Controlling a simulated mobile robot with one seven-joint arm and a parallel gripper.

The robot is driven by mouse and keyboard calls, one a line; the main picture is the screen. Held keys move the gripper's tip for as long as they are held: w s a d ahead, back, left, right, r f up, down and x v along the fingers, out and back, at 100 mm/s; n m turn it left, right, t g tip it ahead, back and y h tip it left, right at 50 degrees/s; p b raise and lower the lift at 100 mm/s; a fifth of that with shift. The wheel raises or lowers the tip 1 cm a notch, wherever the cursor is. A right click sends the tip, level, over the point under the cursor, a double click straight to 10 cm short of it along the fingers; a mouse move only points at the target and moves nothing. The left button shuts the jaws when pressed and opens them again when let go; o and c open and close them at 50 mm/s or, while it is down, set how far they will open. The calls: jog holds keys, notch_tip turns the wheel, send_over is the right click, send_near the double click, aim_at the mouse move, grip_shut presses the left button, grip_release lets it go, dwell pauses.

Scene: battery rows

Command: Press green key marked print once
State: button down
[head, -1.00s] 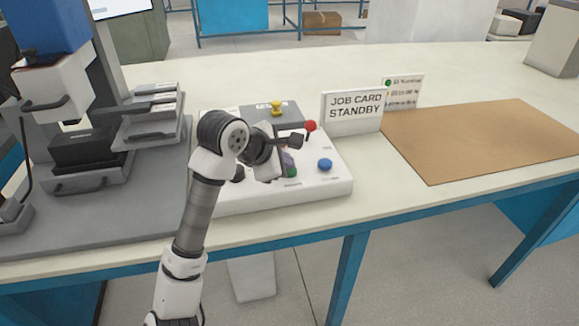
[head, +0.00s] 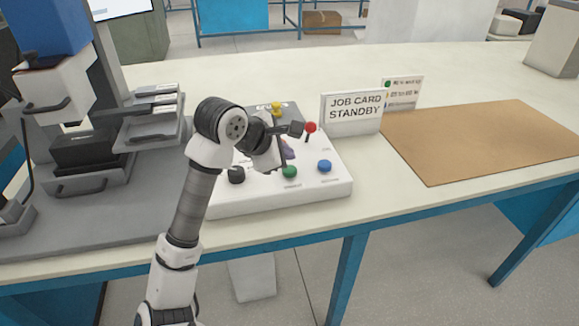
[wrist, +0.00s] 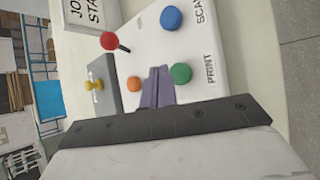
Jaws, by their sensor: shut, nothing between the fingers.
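The green key (head: 289,172) sits on the front part of the white control panel (head: 250,203). In the wrist view the green key (wrist: 181,73) is next to the word PRINT. My gripper (head: 287,156) is over the panel, just behind the green key in the head view. In the wrist view its purple fingers (wrist: 157,88) are shut and empty. They lie between the green key and an orange key (wrist: 134,83). I cannot tell whether the fingertips touch the panel; the green key shows uncovered.
A blue key (head: 324,166), a black knob (head: 236,175) and a red-topped lever (head: 310,128) are nearby on the panel. A yellow knob (head: 276,107) is on a grey box behind. A brown mat (head: 480,140) lies clear at right.

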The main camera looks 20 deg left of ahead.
aim_at(286, 171)
jog(key=shift+r+p, duration=0.6)
jog(key=shift+r, duration=1.4)
